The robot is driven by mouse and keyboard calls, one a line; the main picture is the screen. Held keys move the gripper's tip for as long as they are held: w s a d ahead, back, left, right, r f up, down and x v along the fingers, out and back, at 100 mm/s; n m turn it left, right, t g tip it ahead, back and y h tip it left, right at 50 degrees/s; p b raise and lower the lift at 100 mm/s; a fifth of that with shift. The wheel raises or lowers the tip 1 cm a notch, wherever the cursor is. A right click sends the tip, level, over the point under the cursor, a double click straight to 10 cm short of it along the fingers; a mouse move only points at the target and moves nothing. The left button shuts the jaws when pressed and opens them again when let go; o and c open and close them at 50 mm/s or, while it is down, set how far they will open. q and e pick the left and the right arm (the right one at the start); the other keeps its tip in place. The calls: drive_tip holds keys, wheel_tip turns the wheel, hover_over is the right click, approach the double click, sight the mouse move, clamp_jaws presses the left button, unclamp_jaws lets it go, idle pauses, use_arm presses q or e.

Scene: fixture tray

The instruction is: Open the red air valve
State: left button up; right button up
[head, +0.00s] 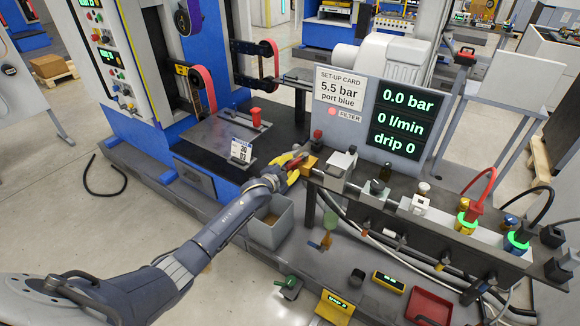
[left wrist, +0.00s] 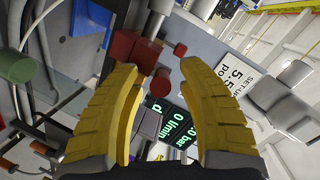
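The red air valve's handle (head: 294,166) shows in the head view at the left end of the air line, partly hidden by my gripper, beside a brass-coloured block (head: 310,165). My left gripper (head: 288,164) has yellow fingers and is right at the handle. In the left wrist view the fingers (left wrist: 155,66) stand wide apart. Red blocks (left wrist: 146,52) and a round red knob (left wrist: 160,82) show beyond and between the tips; contact cannot be told. The display (head: 402,118) reads 0.0 bar, 0 l/min, drip 0. My right gripper is not in view.
A set-up card (head: 340,88) reads 5.5 bar, port blue. A grey bin (head: 270,228) stands below the gripper.

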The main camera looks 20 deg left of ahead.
use_arm(q)
drive_tip(key=v, duration=1.2)
idle(0.3)
